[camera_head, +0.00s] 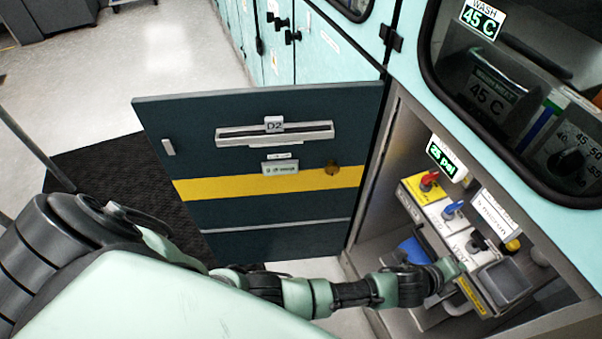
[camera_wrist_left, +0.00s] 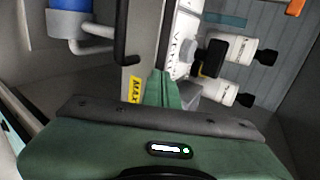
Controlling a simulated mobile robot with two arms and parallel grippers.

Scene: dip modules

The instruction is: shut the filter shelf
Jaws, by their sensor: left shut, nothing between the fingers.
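The open bay of the cabinet holds a unit with a white valve panel (camera_head: 440,220) carrying red, blue and black handles. I take this unit to be the filter shelf; its runners are hidden. A yellow label strip (camera_head: 470,296) marks its lower front, and a yellow MAX label (camera_wrist_left: 135,90) shows in the left wrist view. My left gripper (camera_head: 458,266) is inside the bay at the unit's front, shut and empty. In the left wrist view its green fingers (camera_wrist_left: 160,88) point at the unit's grey edge. Whether they touch it I cannot tell. My right gripper is out of view.
The dark D2 door (camera_head: 265,215) with a yellow stripe stands open left of the bay. A blue part (camera_head: 412,250) sits low inside the bay. White capped cylinders (camera_wrist_left: 232,48) lie right of the fingers. The floor (camera_head: 150,70) beyond the door is clear.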

